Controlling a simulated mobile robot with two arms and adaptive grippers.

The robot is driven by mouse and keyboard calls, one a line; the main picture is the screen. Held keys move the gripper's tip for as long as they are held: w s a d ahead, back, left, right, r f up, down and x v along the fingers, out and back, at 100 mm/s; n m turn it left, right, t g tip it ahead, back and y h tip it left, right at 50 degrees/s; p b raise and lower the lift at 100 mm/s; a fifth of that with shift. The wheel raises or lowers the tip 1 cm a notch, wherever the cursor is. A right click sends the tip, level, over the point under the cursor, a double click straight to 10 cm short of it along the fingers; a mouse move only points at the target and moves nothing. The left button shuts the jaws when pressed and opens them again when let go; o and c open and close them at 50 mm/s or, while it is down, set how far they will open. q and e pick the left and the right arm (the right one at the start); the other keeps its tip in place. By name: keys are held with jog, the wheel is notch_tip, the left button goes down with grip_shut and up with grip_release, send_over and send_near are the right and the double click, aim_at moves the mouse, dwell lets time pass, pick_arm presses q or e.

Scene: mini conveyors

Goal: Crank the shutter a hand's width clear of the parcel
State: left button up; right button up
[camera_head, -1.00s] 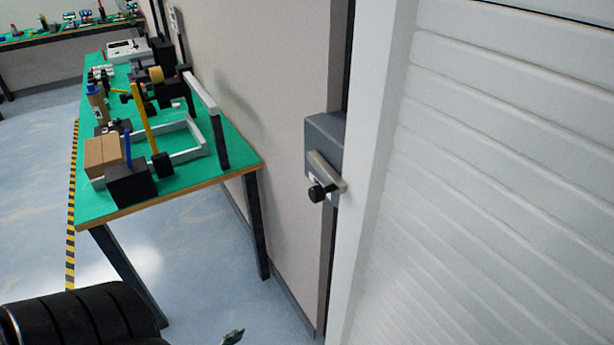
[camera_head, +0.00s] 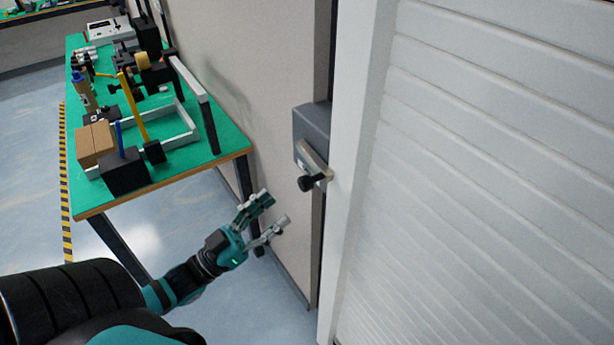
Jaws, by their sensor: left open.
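The white slatted shutter (camera_head: 480,190) fills the right side of the view; its bottom edge is out of view. The crank (camera_head: 313,160) is a grey arm with a black knob (camera_head: 307,183), fixed on a dark grey box (camera_head: 311,128) beside the shutter's white frame. The crank arm points down and slightly right. My left gripper (camera_head: 269,214) is open and empty, below and to the left of the knob and apart from it. My right gripper is not in view. I cannot see a parcel under the shutter.
A green-topped bench (camera_head: 187,167) stands on the left against the wall, with a cardboard box (camera_head: 95,144), a black block (camera_head: 124,172) and other gear on it. Its near corner lies close to my left gripper. Blue floor is open below the crank.

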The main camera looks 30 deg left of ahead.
aim_at(301, 187)
pick_arm(q)
jog(key=p+x, duration=0.2)
jog(key=x, duration=0.6)
jog(key=shift+w+r, duration=0.1)
jog(key=shift+w+d+r, duration=0.15)
jog(key=shift+w+d, duration=0.1)
jog(key=shift+w, duration=0.3)
jog(key=shift+c, duration=0.4)
grip_shut()
